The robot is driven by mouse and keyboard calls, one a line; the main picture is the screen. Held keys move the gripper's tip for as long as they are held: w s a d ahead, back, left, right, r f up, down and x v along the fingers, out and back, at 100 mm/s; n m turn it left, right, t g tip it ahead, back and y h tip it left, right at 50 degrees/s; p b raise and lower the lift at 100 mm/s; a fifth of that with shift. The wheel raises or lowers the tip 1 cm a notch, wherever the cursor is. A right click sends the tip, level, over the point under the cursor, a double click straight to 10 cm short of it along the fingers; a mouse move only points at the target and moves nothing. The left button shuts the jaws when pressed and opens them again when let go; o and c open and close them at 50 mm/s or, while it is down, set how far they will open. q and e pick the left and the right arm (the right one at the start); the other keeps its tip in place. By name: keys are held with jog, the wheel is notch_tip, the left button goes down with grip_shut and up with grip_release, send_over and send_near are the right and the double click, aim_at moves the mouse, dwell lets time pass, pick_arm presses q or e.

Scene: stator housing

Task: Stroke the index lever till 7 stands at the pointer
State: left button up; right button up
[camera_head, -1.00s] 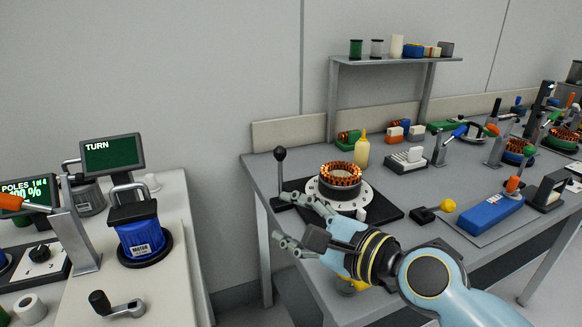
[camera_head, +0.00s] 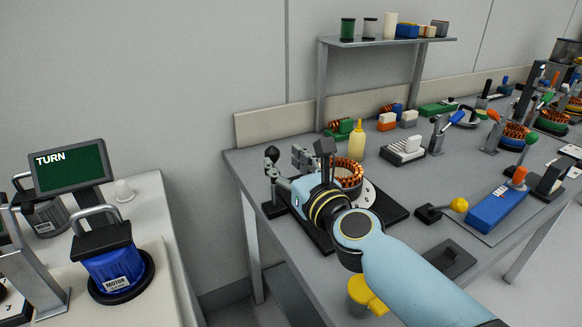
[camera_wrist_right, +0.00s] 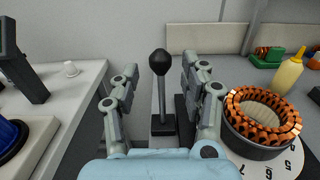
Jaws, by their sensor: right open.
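The index lever (camera_wrist_right: 158,95) is a dark upright rod with a round black knob on a narrow base. In the right wrist view it stands between the two spread fingers of my right gripper (camera_wrist_right: 160,72), with gaps on both sides. In the head view the lever's knob (camera_head: 271,153) shows just behind my right gripper (camera_head: 284,168), at the bench's left end. The copper-wound stator (camera_head: 349,172) sits on a white numbered dial (camera_head: 369,193), also in the wrist view (camera_wrist_right: 258,165), where a 5 and what looks like a 6 show. I cannot make out the pointer. My left gripper is out of view.
A yellow bottle (camera_head: 357,141) and a grey block fixture (camera_head: 403,150) stand behind the stator. A yellow-knobbed lever (camera_head: 458,205) and blue block (camera_head: 497,207) are to the right. A separate table with a TURN screen (camera_head: 67,167) and blue motor (camera_head: 117,270) is at left.

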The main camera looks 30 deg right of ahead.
aim_at(274, 151)
jog(key=shift+w, duration=1.1)
jog(key=shift+w+d, duration=0.1)
jog(key=shift+w, duration=1.2)
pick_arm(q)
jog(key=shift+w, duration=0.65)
pick_arm(e)
jog(key=shift+w, duration=0.2)
jog(key=shift+w, duration=0.1)
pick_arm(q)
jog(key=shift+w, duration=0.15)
